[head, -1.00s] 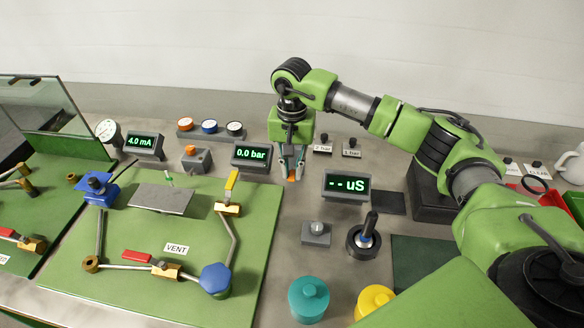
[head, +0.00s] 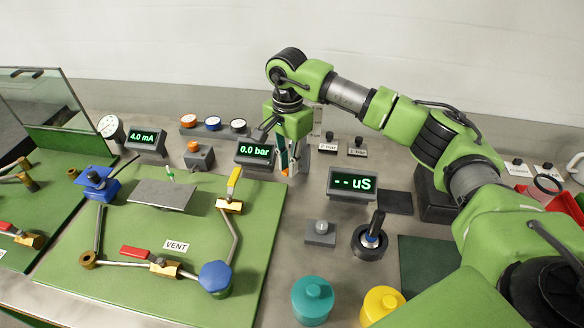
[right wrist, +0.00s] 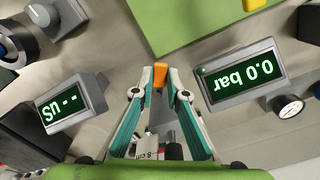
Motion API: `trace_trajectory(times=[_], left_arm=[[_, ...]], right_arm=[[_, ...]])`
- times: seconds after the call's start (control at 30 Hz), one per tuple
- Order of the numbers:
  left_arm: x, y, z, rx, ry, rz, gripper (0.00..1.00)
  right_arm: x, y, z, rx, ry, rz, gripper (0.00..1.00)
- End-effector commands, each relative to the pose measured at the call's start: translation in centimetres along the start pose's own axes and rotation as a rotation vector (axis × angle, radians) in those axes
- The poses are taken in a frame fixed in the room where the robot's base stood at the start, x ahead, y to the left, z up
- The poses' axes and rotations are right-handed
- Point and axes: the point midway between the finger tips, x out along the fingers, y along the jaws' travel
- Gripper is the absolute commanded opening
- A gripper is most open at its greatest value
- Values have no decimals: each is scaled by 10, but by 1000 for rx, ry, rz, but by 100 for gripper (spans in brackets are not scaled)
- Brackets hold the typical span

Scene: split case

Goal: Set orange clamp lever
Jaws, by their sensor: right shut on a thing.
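The orange clamp lever (right wrist: 160,76) shows as a small orange piece between the fingertips in the right wrist view. My right gripper (right wrist: 160,73) is shut on it. In the head view the right gripper (head: 285,166) is tilted, just right of the 0.0 bar display, with only a bit of orange showing at its tips. The clamp's body is mostly hidden by the gripper. In the wrist view a grey bar with an "8 cm" label (right wrist: 154,155) lies beneath the fingers. My left gripper is not in view.
The 0.0 bar display (head: 254,152) stands close left of the gripper, and the uS display (head: 352,184) to its right. A green panel (head: 140,235) with pipes and valves lies at front left.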

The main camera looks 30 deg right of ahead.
Motion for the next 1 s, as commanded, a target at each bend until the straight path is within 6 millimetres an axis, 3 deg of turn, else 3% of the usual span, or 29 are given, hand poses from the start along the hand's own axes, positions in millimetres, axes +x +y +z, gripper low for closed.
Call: trace_trajectory(times=[0.4, 1.0], left_arm=[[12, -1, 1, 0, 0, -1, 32], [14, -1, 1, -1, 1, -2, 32]], right_arm=[[-1, -17, -4, 400, 2, -4, 0], [-2, -33, -17, 902, 2, -4, 0]])
